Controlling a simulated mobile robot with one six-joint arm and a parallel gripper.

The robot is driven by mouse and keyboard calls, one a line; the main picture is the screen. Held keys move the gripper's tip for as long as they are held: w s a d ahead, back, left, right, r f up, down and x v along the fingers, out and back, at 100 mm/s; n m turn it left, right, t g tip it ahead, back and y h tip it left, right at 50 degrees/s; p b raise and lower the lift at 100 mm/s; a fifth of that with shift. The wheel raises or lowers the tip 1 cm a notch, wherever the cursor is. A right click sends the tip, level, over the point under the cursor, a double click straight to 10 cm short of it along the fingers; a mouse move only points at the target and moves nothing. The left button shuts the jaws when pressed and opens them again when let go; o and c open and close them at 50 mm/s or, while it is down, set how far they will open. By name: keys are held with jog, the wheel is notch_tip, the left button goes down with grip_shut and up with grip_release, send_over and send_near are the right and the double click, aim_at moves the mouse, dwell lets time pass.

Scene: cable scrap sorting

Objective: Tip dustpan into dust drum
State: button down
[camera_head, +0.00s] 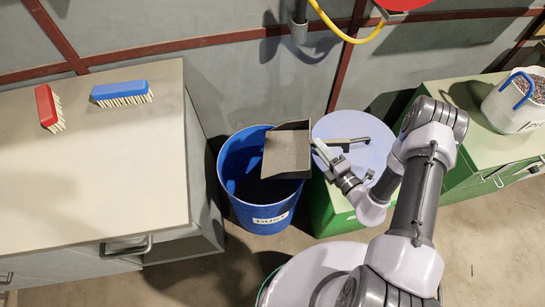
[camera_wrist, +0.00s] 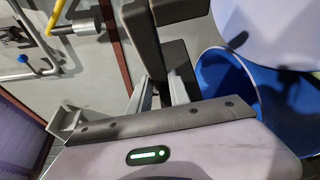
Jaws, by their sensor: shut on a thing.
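The dustpan (camera_head: 287,152) is a grey-brown scoop with a dark rim, held above the right part of the drum's mouth. Its pan surface looks grainy; I cannot tell whether loose dust lies on it. The dust drum (camera_head: 265,217) is a blue open bin with a white "DUST" label, standing on the floor; its inside looks dark. The drum (camera_wrist: 226,72) also shows in the wrist view.
A workbench (camera_head: 90,190) with a red brush (camera_head: 48,107) and a blue brush (camera_head: 121,93) stands left of the drum. A pale round top (camera_head: 365,155) is right of it. A green cabinet (camera_head: 480,140) carries a white bucket (camera_head: 515,105) at the far right.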

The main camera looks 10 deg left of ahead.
aim_at(310, 145)
jog(key=a+p, duration=0.1)
jog(key=a+r+n+p, duration=0.1)
jog(key=shift+n+g+h+p, duration=0.3)
jog(key=shift+g+h+p, duration=0.1)
jog(key=shift+f, duration=0.15)
dwell(0.5)
jog(key=shift+s+a+r+n+h+p, duration=0.1)
jog(key=shift+a+r+n+h+p, duration=0.25)
jog(key=shift+a+p, duration=0.25)
jog(key=shift+a+r+n+p, duration=0.1)
jog(key=shift+a+n+p, duration=0.2)
jog(key=shift+p, duration=0.25)
jog(key=shift+a+h, duration=0.15)
jog(key=shift+h, duration=0.1)
